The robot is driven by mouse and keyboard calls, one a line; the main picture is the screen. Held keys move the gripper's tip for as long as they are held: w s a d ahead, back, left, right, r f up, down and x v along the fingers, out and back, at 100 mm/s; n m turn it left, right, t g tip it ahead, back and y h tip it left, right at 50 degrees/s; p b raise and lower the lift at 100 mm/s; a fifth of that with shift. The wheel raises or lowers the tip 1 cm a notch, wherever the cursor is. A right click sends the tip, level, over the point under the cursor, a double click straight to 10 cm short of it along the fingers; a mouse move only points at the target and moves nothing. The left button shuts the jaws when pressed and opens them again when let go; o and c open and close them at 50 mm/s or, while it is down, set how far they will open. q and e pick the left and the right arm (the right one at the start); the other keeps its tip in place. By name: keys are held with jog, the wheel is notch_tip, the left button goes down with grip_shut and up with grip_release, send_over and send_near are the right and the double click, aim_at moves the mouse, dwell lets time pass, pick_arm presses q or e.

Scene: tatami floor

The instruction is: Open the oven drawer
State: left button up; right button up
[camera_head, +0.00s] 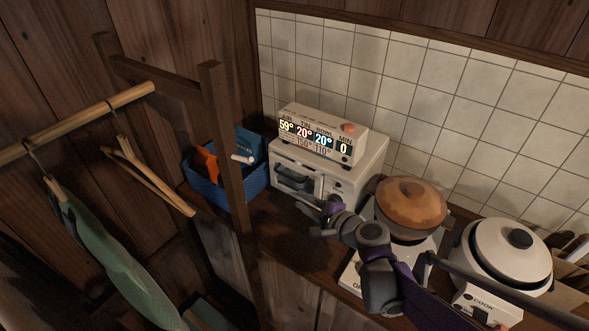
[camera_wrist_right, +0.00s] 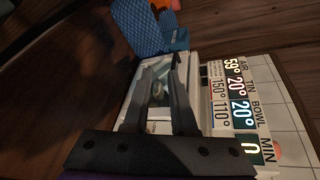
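The white oven (camera_head: 346,181) stands on the dark counter, with its front towards the lower left. The oven drawer (camera_head: 283,172) has a dark window in its front, and I see no clear gap around it. The drawer front also shows in the right wrist view (camera_wrist_right: 158,94), between my fingers. My right gripper (camera_head: 318,203) is just in front of the oven's lower front. In the wrist view its two fingers are apart, with nothing clearly held between them. I cannot tell whether a finger touches the drawer or its handle. My left gripper is not in view.
A display box (camera_head: 318,137) sits on the oven. A blue basket (camera_head: 242,185) stands left of it, behind a wooden post (camera_head: 234,150). A brown-lidded pot (camera_head: 411,203) and a white rice cooker (camera_head: 505,258) stand to the right. Clothes hang at left.

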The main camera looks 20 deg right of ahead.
aim_at(290, 178)
jog(key=w, duration=0.4)
jog(key=w+f+m, duration=0.1)
jog(key=w, duration=0.3)
jog(key=w+a+m+t, duration=0.1)
jog(key=w, duration=0.3)
jog(key=shift+w+a+f, duration=0.1)
jog(key=shift+f, duration=0.3)
jog(key=shift+c, duration=0.2)
grip_shut()
dwell(0.7)
